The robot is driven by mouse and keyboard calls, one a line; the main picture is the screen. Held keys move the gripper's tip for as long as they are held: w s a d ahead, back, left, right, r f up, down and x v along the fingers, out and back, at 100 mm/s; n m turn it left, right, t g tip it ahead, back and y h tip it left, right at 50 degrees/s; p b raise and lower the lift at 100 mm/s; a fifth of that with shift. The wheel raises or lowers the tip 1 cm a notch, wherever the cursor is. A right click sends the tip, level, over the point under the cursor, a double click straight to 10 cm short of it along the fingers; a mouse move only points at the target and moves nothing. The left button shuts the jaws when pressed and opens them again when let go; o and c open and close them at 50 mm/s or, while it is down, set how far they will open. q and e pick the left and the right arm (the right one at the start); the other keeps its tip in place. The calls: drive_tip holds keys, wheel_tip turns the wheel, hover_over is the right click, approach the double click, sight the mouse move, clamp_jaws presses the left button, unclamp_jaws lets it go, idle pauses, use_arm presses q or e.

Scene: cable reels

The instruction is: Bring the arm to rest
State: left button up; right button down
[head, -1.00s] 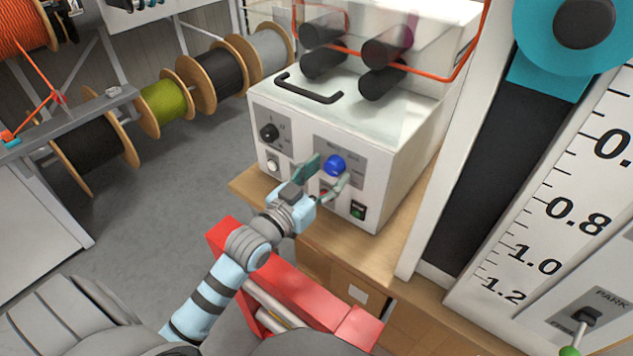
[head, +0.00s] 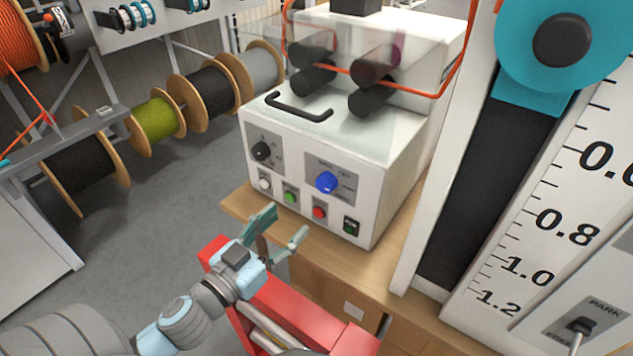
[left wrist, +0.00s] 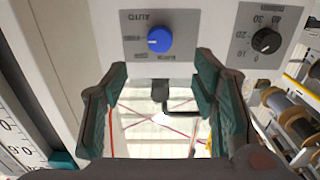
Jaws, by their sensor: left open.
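My left arm comes in from the lower left of the head view. My left gripper (head: 284,228) is open and empty, its two teal fingers apart in front of and below the white machine's (head: 400,170) control panel. It touches nothing that I can see. In the left wrist view the open fingers (left wrist: 160,80) frame the lower part of the picture, with the blue knob (left wrist: 159,40) beyond them. The blue knob also shows uncovered in the head view (head: 326,182). My right gripper is not in view.
The panel also has a black knob (head: 261,151), a green button (head: 290,196) and a red button (head: 319,212). The machine stands on a wooden bench (head: 238,207). Cable reels (head: 207,95) hang at the left. A large scale (head: 560,225) stands at the right.

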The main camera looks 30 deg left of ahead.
use_arm(q)
drive_tip(key=s+a+f+n+g+y, duration=0.2)
drive_tip(key=s+f+g+y, duration=0.15)
drive_tip(key=f, duration=0.35)
drive_tip(key=s+a+f+n+g+y, duration=0.1)
drive_tip(key=s+a+f+g+y, duration=0.15)
drive_tip(key=s+f+g, duration=0.35)
drive_tip(key=s+d+f+m+g+h, duration=0.2)
drive_tip(key=s+d+f+g+h, duration=0.1)
drive_tip(key=s+d+f+g, duration=0.35)
wheel_tip(320, 180, down, 20)
drive_tip(key=s+a, duration=0.2)
drive_tip(key=a, duration=0.1)
drive_tip(key=s+f, duration=1.2)
drive_tip(key=s, duration=0.2)
drive_tip(key=shift+s+f+g, duration=0.15)
drive_tip(key=shift+f+g, duration=0.05)
drive_tip(key=shift+g, duration=0.1)
